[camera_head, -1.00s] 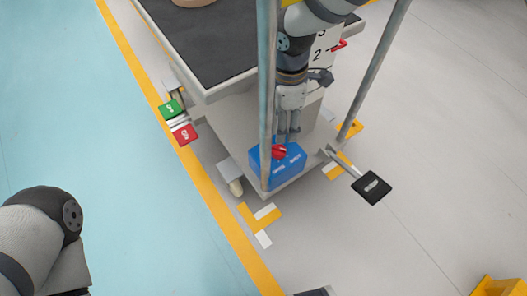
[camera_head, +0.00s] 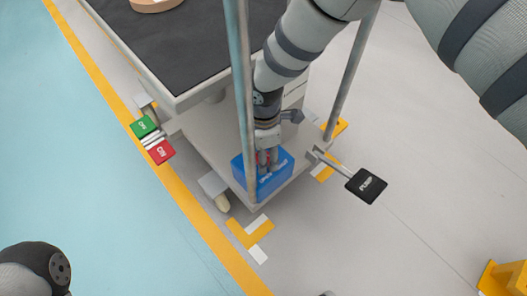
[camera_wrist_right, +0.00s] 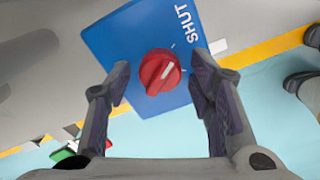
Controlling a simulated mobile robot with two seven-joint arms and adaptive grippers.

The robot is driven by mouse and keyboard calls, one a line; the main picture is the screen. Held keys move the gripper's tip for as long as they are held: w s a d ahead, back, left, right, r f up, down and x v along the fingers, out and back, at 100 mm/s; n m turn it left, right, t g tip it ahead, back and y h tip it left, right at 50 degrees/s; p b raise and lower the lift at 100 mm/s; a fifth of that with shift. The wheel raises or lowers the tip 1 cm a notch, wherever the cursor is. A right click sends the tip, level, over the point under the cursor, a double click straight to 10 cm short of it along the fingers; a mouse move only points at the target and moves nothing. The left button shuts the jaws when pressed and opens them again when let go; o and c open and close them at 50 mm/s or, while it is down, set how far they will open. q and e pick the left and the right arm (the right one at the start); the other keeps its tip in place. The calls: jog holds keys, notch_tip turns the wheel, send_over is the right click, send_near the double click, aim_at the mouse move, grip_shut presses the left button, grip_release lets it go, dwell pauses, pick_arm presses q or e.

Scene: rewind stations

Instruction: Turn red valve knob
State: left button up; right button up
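The red valve knob (camera_wrist_right: 160,72) is round, with a white pointer mark, on the face of a blue box (camera_wrist_right: 130,35) printed "SHUT". In the head view the blue box (camera_head: 277,179) is low on the cart's near end, and my right gripper (camera_head: 268,165) covers most of the knob. In the right wrist view my right gripper (camera_wrist_right: 160,78) is open, one finger on each side of the knob with blue showing between. It does not visibly touch the knob. Only part of my left arm shows at the lower left; the left gripper is out of view.
Two upright posts (camera_head: 240,90) flank my right arm. A black pedal (camera_head: 366,185) sticks out at the right, and green (camera_head: 143,127) and red (camera_head: 160,151) pedals at the left. The cart's dark top (camera_head: 190,50) is behind. Floor in front is open.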

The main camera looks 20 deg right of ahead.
jog(key=c, duration=0.8)
jog(key=shift+c, duration=0.2)
